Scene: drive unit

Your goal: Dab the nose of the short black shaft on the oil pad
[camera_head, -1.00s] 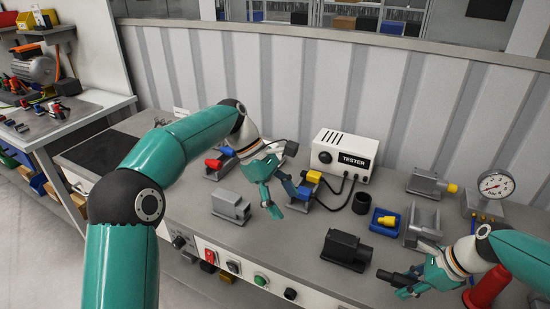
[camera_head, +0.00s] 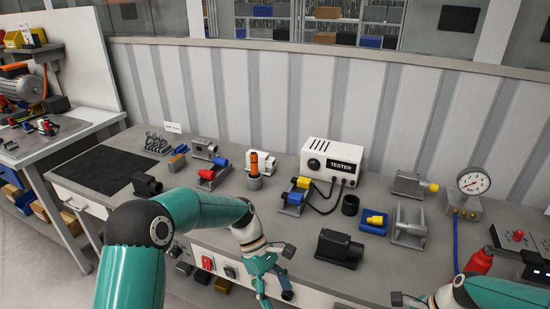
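I cannot pick out a short black shaft with certainty. A short black open-topped cylinder (camera_head: 350,204) stands upright by the tester.
A black housing (camera_head: 339,248) sits between my grippers. Behind are the tester (camera_head: 331,165) with cables and a grey cradle (camera_head: 409,225). A gauge (camera_head: 473,182) and a red bottle (camera_head: 480,262) stand at right.

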